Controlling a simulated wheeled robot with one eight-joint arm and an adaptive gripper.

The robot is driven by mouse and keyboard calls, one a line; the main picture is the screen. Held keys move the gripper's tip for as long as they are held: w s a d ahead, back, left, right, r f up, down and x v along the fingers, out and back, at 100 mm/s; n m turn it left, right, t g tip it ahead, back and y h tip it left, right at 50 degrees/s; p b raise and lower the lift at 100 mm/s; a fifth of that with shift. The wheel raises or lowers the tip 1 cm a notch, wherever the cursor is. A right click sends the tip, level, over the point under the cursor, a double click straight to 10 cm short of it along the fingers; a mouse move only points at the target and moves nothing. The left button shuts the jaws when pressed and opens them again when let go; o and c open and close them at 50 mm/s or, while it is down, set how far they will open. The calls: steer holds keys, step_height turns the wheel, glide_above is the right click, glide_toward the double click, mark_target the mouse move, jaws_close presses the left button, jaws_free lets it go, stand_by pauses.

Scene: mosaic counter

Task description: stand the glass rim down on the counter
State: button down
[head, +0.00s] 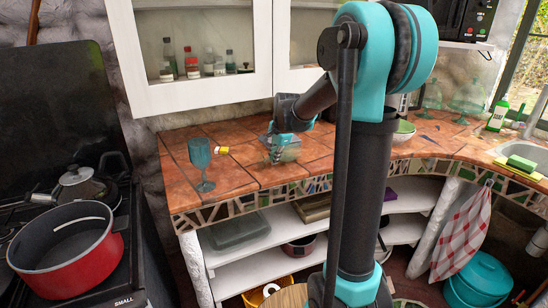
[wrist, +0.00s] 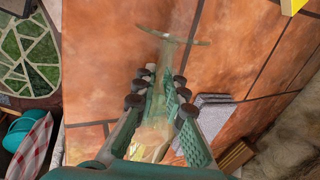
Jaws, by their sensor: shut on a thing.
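A clear, faintly green stemmed glass (wrist: 168,50) is between the fingers of my gripper (wrist: 164,88) in the wrist view. My gripper is shut on it. Its stem and thin round foot reach out past the fingertips, and its bowl lies back toward the palm, partly hidden by the fingers. In the head view my gripper (head: 278,150) is low over the tiled counter (head: 245,178), left of my arm. The held glass is too faint there to tell its tilt or whether it touches the counter.
A teal stemmed glass (head: 201,160) stands rim up near the counter's left front. A small yellow-capped item (head: 221,149) lies behind it. A grey block (wrist: 208,108) is beside my fingers. More glasses (head: 470,98) and a green bottle (head: 498,115) stand far right. Tiles between are clear.

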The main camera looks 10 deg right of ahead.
steer(key=shift+f, duration=0.1)
steer(key=c, duration=1.5)
jaws_free()
steer(key=v, duration=1)
steer(key=m, duration=0.9)
